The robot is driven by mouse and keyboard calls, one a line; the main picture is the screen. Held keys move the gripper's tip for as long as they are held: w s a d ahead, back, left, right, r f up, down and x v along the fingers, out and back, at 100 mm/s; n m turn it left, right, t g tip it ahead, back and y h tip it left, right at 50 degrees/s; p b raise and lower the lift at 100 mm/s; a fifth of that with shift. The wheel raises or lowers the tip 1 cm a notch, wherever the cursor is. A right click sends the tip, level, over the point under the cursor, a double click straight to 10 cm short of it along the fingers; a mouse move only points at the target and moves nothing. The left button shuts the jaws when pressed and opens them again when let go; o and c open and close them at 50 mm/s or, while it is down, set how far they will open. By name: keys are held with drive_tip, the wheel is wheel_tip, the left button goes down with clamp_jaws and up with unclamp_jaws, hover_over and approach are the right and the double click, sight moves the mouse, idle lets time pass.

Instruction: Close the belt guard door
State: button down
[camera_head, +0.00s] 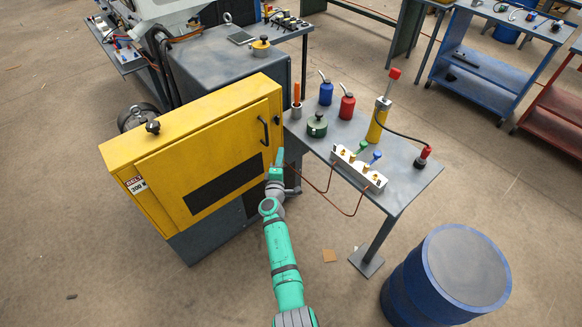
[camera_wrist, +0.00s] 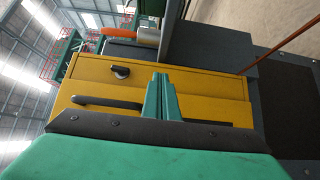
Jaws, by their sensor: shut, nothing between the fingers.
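The belt guard is a yellow housing (camera_head: 140,138) with a yellow door (camera_head: 165,181) on its front. The door has a dark panel (camera_head: 225,182) and a black handle (camera_head: 264,132). The door looks about flush with its frame; I cannot tell whether a small gap remains. My gripper (camera_head: 278,158) is at the door's right end, below the handle. In the wrist view, the gripper's green fingers (camera_wrist: 162,97) are together and empty, in front of the yellow door. The handle (camera_wrist: 105,103) lies left of them there. I cannot tell whether the fingertips touch the door.
A black knob (camera_head: 153,127) sits on the housing's top. Right of the guard, a grey table (camera_head: 400,190) holds bottles, a yellow cylinder (camera_head: 378,120) and a white rack (camera_head: 358,170). A blue drum (camera_head: 430,290) stands at the lower right. The floor left of my arm is clear.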

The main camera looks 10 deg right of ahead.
drive_tip(key=shift+s+d, duration=1.55)
drive_tip(key=shift+s, duration=2.05)
drive_tip(key=s+a+f+m+g+y, duration=0.1)
drive_tip(key=s+a+f+m, duration=0.1)
drive_tip(key=s+a+f, duration=0.4)
drive_tip(key=s+a+f+m+y, duration=0.15)
drive_tip(key=s+a, duration=0.25)
drive_tip(key=s, duration=0.5)
drive_tip(key=s+a+m+y, duration=0.1)
drive_tip(key=s+a+m, duration=0.15)
drive_tip(key=s, duration=0.55)
drive_tip(key=s+a+m+y, duration=0.1)
drive_tip(key=s+a, duration=0.3)
drive_tip(key=s, duration=0.5)
drive_tip(key=s+r+m, duration=0.3)
drive_tip(key=s+r, duration=0.5)
drive_tip(key=s, duration=0.4)
drive_tip(key=s+r+m+y, duration=0.1)
drive_tip(key=s+r+m, duration=0.3)
drive_tip(key=s+r, duration=0.5)
drive_tip(key=s, duration=0.3)
drive_tip(key=shift+s+g, duration=0.25)
drive_tip(key=shift+g, duration=0.15)
